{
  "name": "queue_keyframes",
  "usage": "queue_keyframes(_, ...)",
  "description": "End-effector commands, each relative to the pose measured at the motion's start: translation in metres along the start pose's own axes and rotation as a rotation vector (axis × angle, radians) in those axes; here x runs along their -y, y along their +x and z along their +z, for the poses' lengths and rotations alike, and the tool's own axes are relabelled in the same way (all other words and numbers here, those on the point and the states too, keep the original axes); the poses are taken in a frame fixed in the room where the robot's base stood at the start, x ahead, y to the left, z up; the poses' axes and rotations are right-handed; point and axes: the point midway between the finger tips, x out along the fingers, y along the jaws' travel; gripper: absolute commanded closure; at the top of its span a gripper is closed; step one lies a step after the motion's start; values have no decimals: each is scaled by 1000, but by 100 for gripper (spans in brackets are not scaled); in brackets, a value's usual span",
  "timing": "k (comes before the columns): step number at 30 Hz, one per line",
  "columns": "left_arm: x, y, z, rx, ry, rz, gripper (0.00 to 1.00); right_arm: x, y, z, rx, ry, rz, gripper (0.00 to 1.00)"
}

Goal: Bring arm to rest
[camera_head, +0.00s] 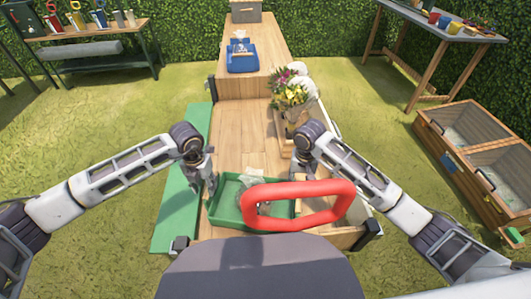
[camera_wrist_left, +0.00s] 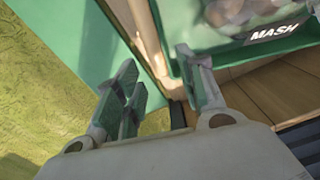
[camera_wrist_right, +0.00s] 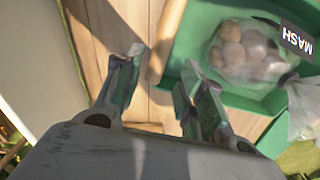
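My left gripper (camera_head: 208,182) hangs over the left side of the green tray on the wooden workbench. In the left wrist view its two fingers (camera_wrist_left: 157,65) are apart with nothing between them. The green tray (camera_head: 222,216) holds a clear bag of round, potato-like items (camera_wrist_right: 245,50) labelled MASH.
A red loop (camera_head: 298,188) crosses above the tray's right part. Flowers (camera_head: 293,88) stand in a wooden box on the bench. A blue box (camera_head: 242,57) sits farther back. Wooden bins (camera_head: 470,135) stand at right. Side tables stand left and right; grass between is clear.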

Motion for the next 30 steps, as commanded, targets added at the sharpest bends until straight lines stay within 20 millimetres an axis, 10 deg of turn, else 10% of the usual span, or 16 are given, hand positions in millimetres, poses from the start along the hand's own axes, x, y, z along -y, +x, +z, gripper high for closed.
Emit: queue_keyframes(30, 0, -10, 0, 0, 0, 0, 61, 0, -22, 0, 0, 0, 0, 61)
